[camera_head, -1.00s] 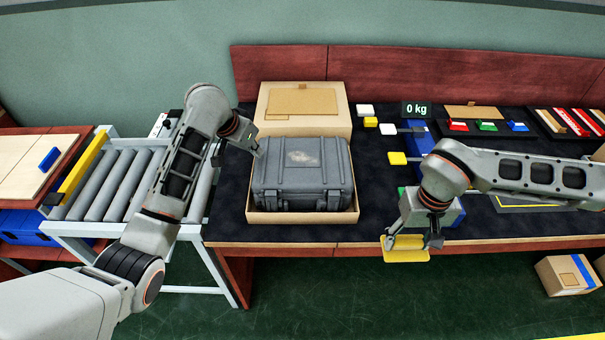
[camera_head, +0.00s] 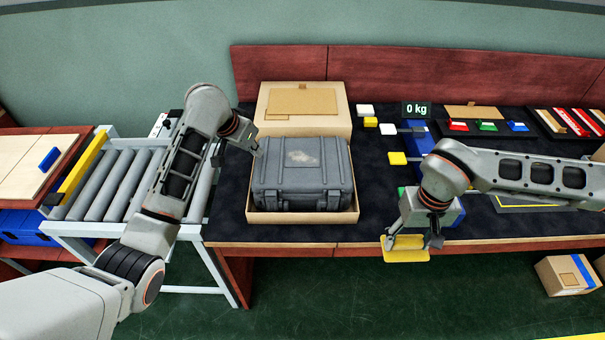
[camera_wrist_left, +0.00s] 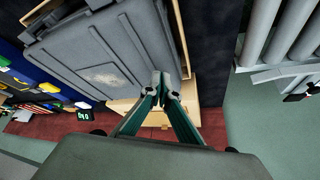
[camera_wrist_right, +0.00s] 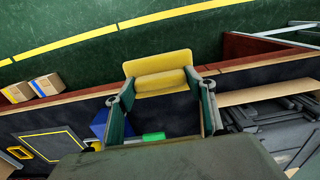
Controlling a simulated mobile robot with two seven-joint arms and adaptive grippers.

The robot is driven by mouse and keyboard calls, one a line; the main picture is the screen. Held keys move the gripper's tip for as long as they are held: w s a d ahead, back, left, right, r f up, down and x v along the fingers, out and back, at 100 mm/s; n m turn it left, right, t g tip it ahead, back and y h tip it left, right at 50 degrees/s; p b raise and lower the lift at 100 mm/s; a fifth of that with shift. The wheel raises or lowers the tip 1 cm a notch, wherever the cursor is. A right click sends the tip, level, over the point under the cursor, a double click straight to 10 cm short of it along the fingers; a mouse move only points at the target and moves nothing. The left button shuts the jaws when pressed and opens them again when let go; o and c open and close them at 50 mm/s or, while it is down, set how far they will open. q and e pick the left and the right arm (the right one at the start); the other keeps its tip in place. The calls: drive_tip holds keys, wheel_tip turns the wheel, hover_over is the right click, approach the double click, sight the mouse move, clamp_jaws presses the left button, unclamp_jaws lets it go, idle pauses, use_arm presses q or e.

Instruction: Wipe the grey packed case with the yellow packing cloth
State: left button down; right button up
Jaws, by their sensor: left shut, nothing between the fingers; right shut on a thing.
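The grey packed case (camera_head: 303,185) sits closed in an open cardboard box (camera_head: 290,217) on the table, with a pale smudge on its lid. It also shows in the left wrist view (camera_wrist_left: 85,50). My left gripper (camera_head: 257,150) is shut and empty at the case's upper left corner; I cannot tell whether it touches. It also shows in the left wrist view (camera_wrist_left: 167,82). My right gripper (camera_head: 412,243) is shut on the yellow packing cloth (camera_head: 405,252), right of the case at the table's front edge. The cloth also shows in the right wrist view (camera_wrist_right: 160,75).
A roller conveyor (camera_head: 115,182) stands left of the table. A 0 kg display (camera_head: 416,109), yellow and white blocks and a blue piece are right of the box. Trays with coloured items lie at the far right. A small carton (camera_head: 567,275) is on the floor.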

use_arm(q)
drive_tip(key=shift+f, duration=0.6)
idle(0.3)
drive_tip(key=shift+r, duration=0.15)
drive_tip(key=shift+r, duration=2.9)
